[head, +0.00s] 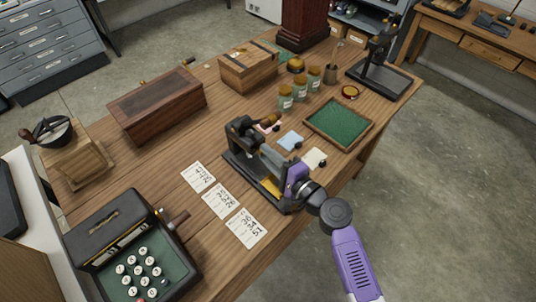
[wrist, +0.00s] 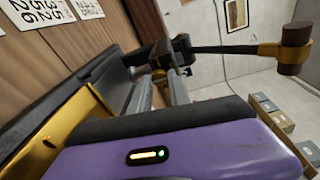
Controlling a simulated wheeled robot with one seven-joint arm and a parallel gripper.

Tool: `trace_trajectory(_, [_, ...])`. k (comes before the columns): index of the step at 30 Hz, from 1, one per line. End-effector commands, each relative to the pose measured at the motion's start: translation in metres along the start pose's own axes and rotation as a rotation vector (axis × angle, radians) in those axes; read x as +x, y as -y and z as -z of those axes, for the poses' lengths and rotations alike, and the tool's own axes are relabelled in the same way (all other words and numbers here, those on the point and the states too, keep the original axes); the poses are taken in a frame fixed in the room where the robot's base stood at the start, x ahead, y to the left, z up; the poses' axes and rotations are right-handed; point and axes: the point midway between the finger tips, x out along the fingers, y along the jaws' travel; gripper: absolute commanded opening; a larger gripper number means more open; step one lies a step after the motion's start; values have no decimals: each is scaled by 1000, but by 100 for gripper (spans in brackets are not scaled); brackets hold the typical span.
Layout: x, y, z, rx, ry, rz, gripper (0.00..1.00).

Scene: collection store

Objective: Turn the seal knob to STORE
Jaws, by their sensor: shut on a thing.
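A black seal press (head: 240,170) stands on the wooden table, with a brass plate (head: 270,188) at its near end. Its lever ends in a brown wooden handle, seen at upper right in the wrist view (wrist: 296,48). My purple gripper (head: 270,156) reaches over the press from the right. In the wrist view its two grey fingers (wrist: 160,82) are closed at the press's dark upright. They are shut on a small part there, which I take as the seal knob; the fingers mostly hide it. No STORE mark or knob pointer can be read.
Three number cards (head: 221,200) lie left of the press. A keyed machine (head: 135,250) stands at the near left. Wooden boxes (head: 157,105), jars and a green-lined tray (head: 338,122) stand farther back. Small coloured pads (head: 291,141) lie close behind the press.

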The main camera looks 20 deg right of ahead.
Motion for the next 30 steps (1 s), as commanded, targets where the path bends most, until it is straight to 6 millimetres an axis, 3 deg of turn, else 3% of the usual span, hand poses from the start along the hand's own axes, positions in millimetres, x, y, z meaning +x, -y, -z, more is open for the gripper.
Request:
trace_trajectory(5, [-1, -2, 1, 0, -3, -3, 0])
trace_trajectory(6, [-1, -2, 1, 0, -3, -3, 26])
trace_trajectory(9, [-1, -2, 1, 0, -3, -3, 44])
trace_trajectory(20, [-3, -2, 1, -1, -1, -1, 44])
trace_trajectory(30, [-53, -3, 1, 0, -4, -2, 44])
